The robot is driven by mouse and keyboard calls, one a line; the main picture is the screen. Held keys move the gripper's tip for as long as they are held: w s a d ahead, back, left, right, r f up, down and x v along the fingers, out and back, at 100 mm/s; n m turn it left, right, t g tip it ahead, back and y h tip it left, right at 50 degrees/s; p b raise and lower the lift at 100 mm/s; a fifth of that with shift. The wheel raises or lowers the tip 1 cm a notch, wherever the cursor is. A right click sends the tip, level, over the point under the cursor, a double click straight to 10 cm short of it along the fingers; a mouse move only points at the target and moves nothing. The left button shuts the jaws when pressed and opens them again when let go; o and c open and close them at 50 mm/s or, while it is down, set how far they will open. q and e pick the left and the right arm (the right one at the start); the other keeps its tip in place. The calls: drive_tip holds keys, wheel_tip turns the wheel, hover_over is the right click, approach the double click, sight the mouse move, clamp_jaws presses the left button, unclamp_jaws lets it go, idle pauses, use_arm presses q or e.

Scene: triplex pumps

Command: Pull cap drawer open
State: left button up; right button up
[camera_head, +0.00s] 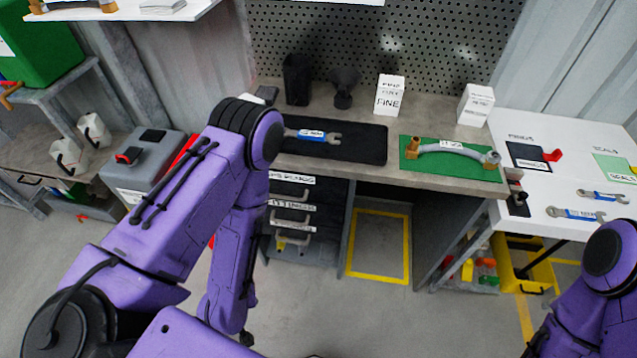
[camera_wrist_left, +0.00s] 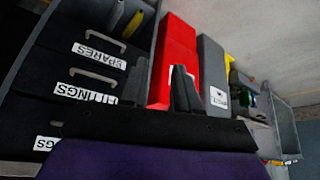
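The dark drawer unit (camera_head: 325,207) stands under the left part of the bench, with its drawers shown flush. Its top drawer label (camera_head: 291,178) is partly covered by my left arm; only its end reads, like "RINGS" or "PLUGS". Below are labels FITTINGS (camera_head: 291,203) and SPARES (camera_head: 291,230), each near a grey bar handle. The left wrist view shows the unit upside down, the top drawer's label (camera_wrist_left: 47,143) cut off behind my wrist. My right gripper is outside the frames.
A red box (camera_wrist_left: 178,55) and a grey box (camera_wrist_left: 213,75) stand beside the unit. The bench (camera_head: 350,112) above holds a black mat and a green mat with a hose. A yellow-outlined floor area (camera_head: 378,245) right of the unit is clear.

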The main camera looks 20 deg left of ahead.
use_arm(q)
drive_tip(key=w+f+n+t+b, duration=0.35)
drive_tip(key=w+t+b, duration=0.25)
drive_tip(key=w+b, duration=0.35)
drive_tip(key=n+t+y+b, duration=0.1)
drive_tip(key=n+t+b, duration=0.8)
drive_tip(key=b, duration=0.3)
approach(284, 197)
drive_tip(key=shift+n, duration=0.35)
drive_tip(key=x, duration=1)
drive_tip(key=shift+f+p, duration=0.3)
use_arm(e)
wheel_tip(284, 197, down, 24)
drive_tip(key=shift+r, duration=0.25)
use_arm(q)
clamp_jaws()
